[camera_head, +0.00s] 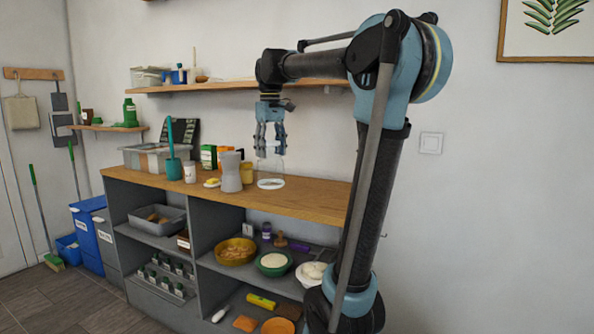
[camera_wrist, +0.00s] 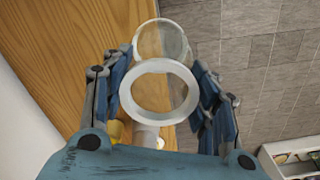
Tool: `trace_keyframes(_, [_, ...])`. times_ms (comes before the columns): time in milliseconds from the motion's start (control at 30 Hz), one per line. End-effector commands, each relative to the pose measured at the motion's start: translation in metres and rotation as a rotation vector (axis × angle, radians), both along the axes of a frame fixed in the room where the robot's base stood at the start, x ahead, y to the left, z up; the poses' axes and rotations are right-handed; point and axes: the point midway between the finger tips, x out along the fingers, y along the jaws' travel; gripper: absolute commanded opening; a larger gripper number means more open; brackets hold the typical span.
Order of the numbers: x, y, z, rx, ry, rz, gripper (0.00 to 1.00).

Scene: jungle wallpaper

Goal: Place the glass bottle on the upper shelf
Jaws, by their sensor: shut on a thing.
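The glass bottle is clear, with a pale ring at its lower end (camera_head: 270,184) in the head view. In the wrist view the bottle (camera_wrist: 160,91) shows as a see-through cylinder with a white rim, seen from above. My gripper (camera_head: 269,150) points down over the right part of the counter, its fingers shut on the bottle's upper part. The wrist view shows a finger on each side of it. The bottle looks upright; whether its base touches the counter I cannot tell. The upper shelf (camera_head: 235,86) is a wooden wall shelf above and behind my gripper.
The wooden counter (camera_head: 315,196) is bare to the right. A grey canister (camera_head: 230,172), a yellow jar (camera_head: 246,172) and a teal pot (camera_head: 173,169) stand left of the bottle. Containers (camera_head: 150,76) occupy the shelf's left end; its middle looks clear. Bowls (camera_head: 235,251) fill shelves below.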

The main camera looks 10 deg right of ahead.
Motion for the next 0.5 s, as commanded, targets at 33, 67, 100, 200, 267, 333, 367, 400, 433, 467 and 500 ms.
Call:
trace_keyframes(33, [0.01,-0.008,0.0,0.0,0.0,-0.004,0.06])
trace_keyframes(67, [0.016,-0.012,0.0,0.0,0.0,-0.005,0.06])
trace_keyframes(100, [0.022,-0.017,0.0,0.0,0.0,-0.004,0.06])
trace_keyframes(200, [0.04,-0.029,0.0,0.0,0.0,-0.003,0.06])
trace_keyframes(267, [0.051,-0.037,0.0,0.0,0.0,-0.005,0.06])
trace_keyframes(333, [0.063,-0.046,0.0,0.0,0.0,-0.004,0.06])
trace_keyframes(367, [0.068,-0.05,0.0,0.0,0.0,-0.004,0.06])
trace_keyframes(400, [0.075,-0.055,0.0,0.0,0.0,-0.003,0.06])
trace_keyframes(433, [0.08,-0.059,0.0,0.0,0.0,-0.004,0.06])
trace_keyframes(467, [0.086,-0.063,0.0,0.0,0.0,-0.004,0.06])
trace_keyframes(500, [0.092,-0.068,0.0,0.0,0.0,-0.003,0.06])
